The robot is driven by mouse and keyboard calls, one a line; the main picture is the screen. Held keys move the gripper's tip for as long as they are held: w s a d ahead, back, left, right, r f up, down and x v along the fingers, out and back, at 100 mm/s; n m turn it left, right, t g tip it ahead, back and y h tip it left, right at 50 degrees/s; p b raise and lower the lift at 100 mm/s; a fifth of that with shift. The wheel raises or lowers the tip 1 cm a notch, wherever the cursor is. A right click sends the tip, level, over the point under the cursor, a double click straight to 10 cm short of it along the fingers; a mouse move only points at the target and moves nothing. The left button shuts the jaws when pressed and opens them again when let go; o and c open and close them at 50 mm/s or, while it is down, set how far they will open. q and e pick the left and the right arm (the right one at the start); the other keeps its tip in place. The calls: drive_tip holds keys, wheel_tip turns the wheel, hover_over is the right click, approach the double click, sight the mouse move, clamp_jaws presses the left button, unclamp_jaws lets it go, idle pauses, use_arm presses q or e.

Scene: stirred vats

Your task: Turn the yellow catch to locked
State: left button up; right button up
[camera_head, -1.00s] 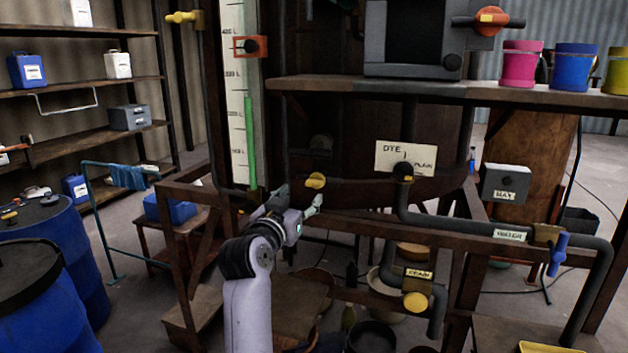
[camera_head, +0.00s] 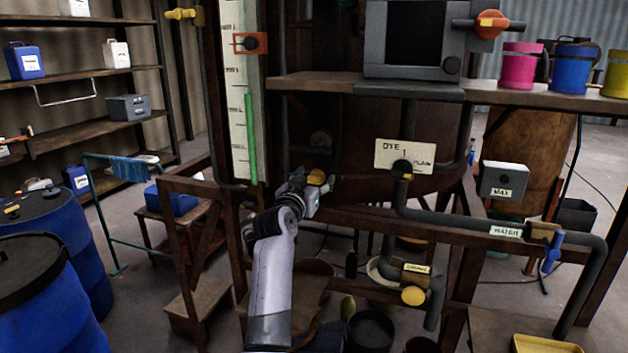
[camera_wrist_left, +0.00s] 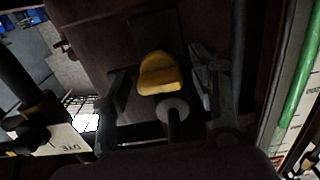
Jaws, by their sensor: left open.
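The yellow catch (camera_head: 316,177) is a small rounded knob low on the front of the dark vat. It also shows in the left wrist view (camera_wrist_left: 160,72), with a grey round-ended stem below it. My left gripper (camera_head: 321,184) is at the catch and partly covers it in the head view. In the left wrist view its open fingers stand on either side of the catch, with gaps visible between. Whether either finger touches it, I cannot tell. No lock marking is readable. My right gripper is not in view.
A dye plate (camera_head: 404,156) with a black valve is to the right. A pipe with a blue handle (camera_head: 553,252) and a yellow drain knob (camera_head: 413,296) lie lower right. A wooden rail (camera_head: 400,222) runs below the catch. A green level gauge (camera_head: 250,140) stands left.

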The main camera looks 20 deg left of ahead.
use_arm(q)
drive_tip(key=c, duration=1.2)
drive_tip(key=shift+o, duration=0.2)
